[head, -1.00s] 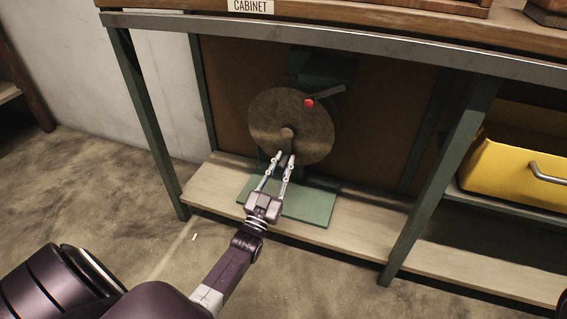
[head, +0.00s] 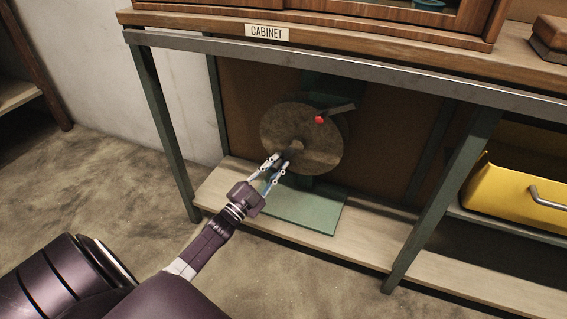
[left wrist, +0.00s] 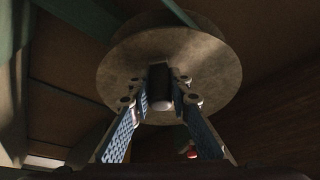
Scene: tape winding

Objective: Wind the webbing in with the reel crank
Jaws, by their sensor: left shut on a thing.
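The reel (head: 325,153) is a round grey-brown disc under the cabinet bench, facing me. A short cylindrical stub (head: 297,146) sticks out near the middle of its face. It shows dark with a pale end in the left wrist view (left wrist: 160,85). My left gripper (head: 285,161) comes from the lower left and is shut on this stub, one finger on each side. A grey lever (head: 340,108) with a red knob (head: 320,119) is at the reel's upper right, apart from the gripper. I cannot make out any webbing. My right gripper is not in view.
The reel stands on a green base plate (head: 322,213) on the low wooden shelf (head: 372,240). Green table legs (head: 165,135) flank the space, with a steel rail (head: 350,71) above. The floor in front is clear.

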